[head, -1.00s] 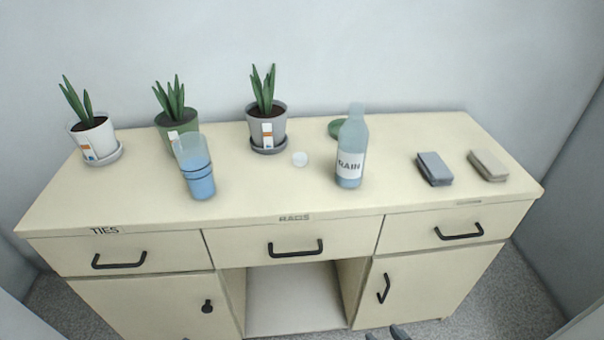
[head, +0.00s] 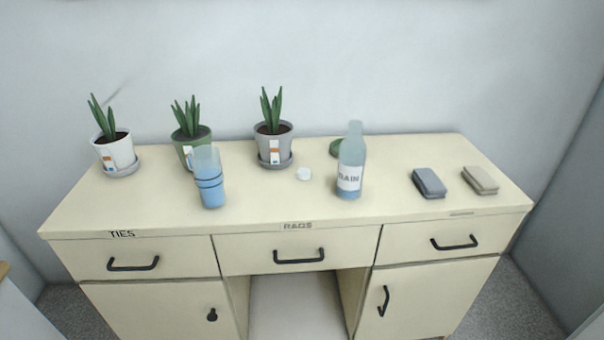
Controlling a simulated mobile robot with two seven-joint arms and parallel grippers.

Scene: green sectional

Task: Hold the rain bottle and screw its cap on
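The rain bottle (head: 351,160) stands upright on the cabinet top, right of the middle. It is clear and bluish with a white label reading RAIN, and no cap shows on its neck. A small white round cap (head: 304,174) lies on the top to the left of the bottle, apart from it. Neither of my grippers is in the head view.
A blue-banded clear tumbler (head: 209,178) and several potted plants, one in a grey pot (head: 274,147), stand left. A grey block (head: 429,183) and a beige block (head: 480,180) lie right. The front middle is clear.

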